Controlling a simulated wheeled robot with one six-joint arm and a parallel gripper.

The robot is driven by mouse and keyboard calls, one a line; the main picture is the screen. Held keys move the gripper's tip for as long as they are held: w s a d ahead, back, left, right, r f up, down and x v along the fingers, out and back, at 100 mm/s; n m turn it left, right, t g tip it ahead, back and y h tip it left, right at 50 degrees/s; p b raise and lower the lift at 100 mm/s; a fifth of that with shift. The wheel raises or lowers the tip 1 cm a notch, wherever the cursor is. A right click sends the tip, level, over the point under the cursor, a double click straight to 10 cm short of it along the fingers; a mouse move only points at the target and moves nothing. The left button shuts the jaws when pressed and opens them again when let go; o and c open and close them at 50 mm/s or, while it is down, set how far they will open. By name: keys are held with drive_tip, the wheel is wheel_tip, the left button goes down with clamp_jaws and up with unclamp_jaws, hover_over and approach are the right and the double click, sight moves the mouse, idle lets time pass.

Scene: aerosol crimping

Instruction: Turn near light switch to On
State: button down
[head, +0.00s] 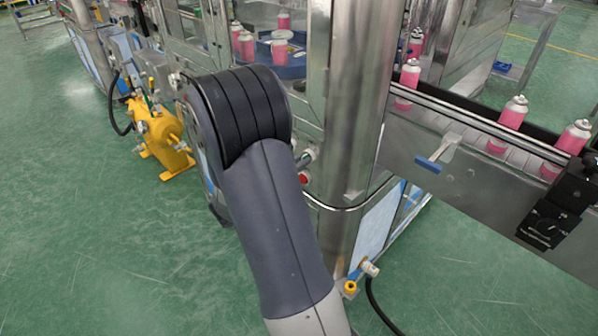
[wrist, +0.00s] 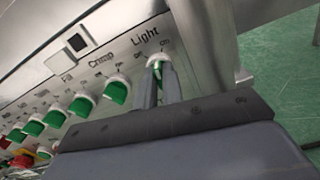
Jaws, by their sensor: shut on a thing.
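The light switch (wrist: 156,62) is a knob with a pale collar and a green handle, under the label "Light" on the control panel in the wrist view. The two fingers of my gripper (wrist: 159,76) are closed around its green handle, one on each side. The fingers cover much of the handle, and I cannot tell which mark it points to. In the head view my arm hides the panel, the switch and the gripper.
Several other green knobs, including Crimp (wrist: 116,91), sit left of the light switch, with a red button (wrist: 22,160) at lower left. A steel post (head: 355,110) stands right of my arm. A conveyor (head: 470,150) carries pink cans. Yellow equipment (head: 160,140) stands at left on the green floor.

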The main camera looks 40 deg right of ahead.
drive_tip(key=shift+f+m+b, duration=0.1)
drive_tip(key=shift+m+b, duration=2)
drive_tip(key=shift+b, duration=0.05)
drive_tip(key=c, duration=1.5)
unclamp_jaws()
drive_tip(key=shift+c, duration=0.2)
drive_tip(key=a, duration=1)
drive_tip(key=shift+s+a, duration=0.4)
drive_tip(key=shift+s, duration=0.05)
drive_tip(key=shift+d, duration=0.1)
